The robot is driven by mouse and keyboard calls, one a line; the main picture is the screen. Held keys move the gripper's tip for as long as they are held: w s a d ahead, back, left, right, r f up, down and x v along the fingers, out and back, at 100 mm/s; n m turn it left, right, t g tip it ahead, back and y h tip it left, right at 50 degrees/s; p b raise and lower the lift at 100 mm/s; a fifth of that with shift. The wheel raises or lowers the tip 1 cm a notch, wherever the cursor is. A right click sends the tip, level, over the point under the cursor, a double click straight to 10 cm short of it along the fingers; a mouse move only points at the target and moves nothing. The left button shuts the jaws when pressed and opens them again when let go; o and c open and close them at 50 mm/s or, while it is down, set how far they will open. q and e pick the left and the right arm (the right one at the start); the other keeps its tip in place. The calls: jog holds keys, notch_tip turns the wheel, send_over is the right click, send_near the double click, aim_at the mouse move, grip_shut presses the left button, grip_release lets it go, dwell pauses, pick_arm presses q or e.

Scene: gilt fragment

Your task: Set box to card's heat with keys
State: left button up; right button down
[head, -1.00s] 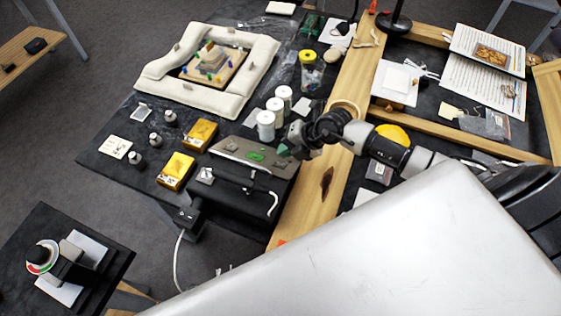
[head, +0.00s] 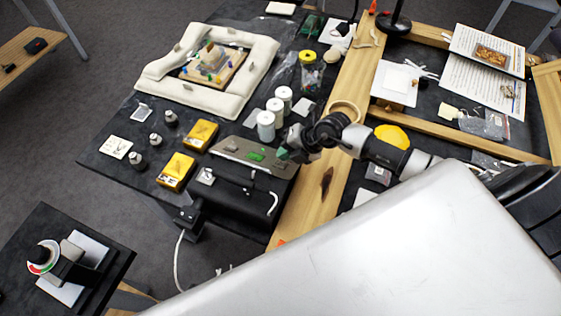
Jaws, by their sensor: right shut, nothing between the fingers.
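The box (head: 228,192) is a dark case with a grey sloped panel on top. A small green display (head: 256,155) glows on the panel; its reading and the keys are too small to make out. A white card (head: 116,147) with dark marks lies on the dark table left of the box; I cannot read it or tell if it is the task's card. My right gripper (head: 284,153) is shut and empty at the right end of the panel, just right of the display. I cannot tell whether it touches the panel. My left gripper is not in view.
Two yellow boxes (head: 176,170) and small metal-topped jars (head: 155,139) stand left of the box. White bottles (head: 266,125) stand close behind the panel. A padded white frame (head: 154,86) lies at the back. A wooden frame (head: 318,190) borders the box's right side.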

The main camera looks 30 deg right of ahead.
jog(key=shift+s+a+f, duration=0.15)
jog(key=shift+s+f, duration=0.05)
jog(key=shift+f, duration=0.2)
dwell(0.6)
jog(key=shift+r, duration=0.1)
jog(key=shift+w+d+r+p, duration=0.35)
jog(key=shift+r+p, duration=0.3)
jog(key=shift+r+p, duration=0.15)
jog(key=shift+p, duration=0.15)
jog(key=shift+f, duration=0.25)
jog(key=shift+s+a+f, duration=0.15)
jog(key=shift+a+f, duration=0.05)
jog(key=shift+f, duration=0.05)
